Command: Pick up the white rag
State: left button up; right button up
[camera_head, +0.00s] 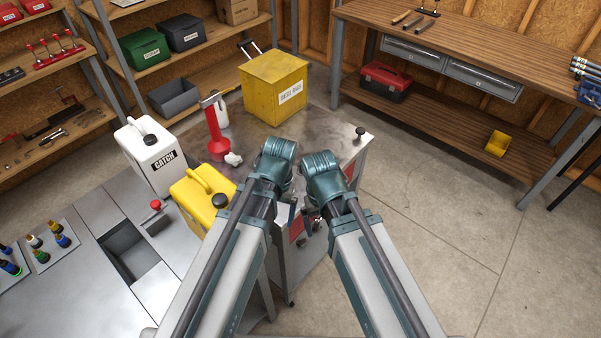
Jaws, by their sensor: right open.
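The white rag (233,159) is a small crumpled white piece on the metal top of the cart, at the right foot of a red upright tool (215,135). My two arms come in from the bottom, and their bent joints stand over the front of the cart, to the right of the rag. My right gripper (315,222) shows small and partly hidden below those joints; it is open and apart from the rag. My left gripper is mostly hidden behind its own arm, and its jaws cannot be made out.
A yellow rag bin (274,88) stands at the back of the cart top (335,132). A white catch jug (150,157) and a yellow jug (202,197) stand left of the rag. A black knob (360,132) is at the right corner. The floor to the right is clear.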

aim_at(232, 159)
jog(key=i+l+u, duration=0.25)
jog(key=l, duration=0.35)
jog(key=i+l+u, duration=0.15)
jog(key=i+l, duration=0.15)
jog(key=i+l+u, duration=0.1)
jog(key=l, duration=0.3)
jog(key=i+l+u, duration=0.15)
jog(key=l, duration=0.2)
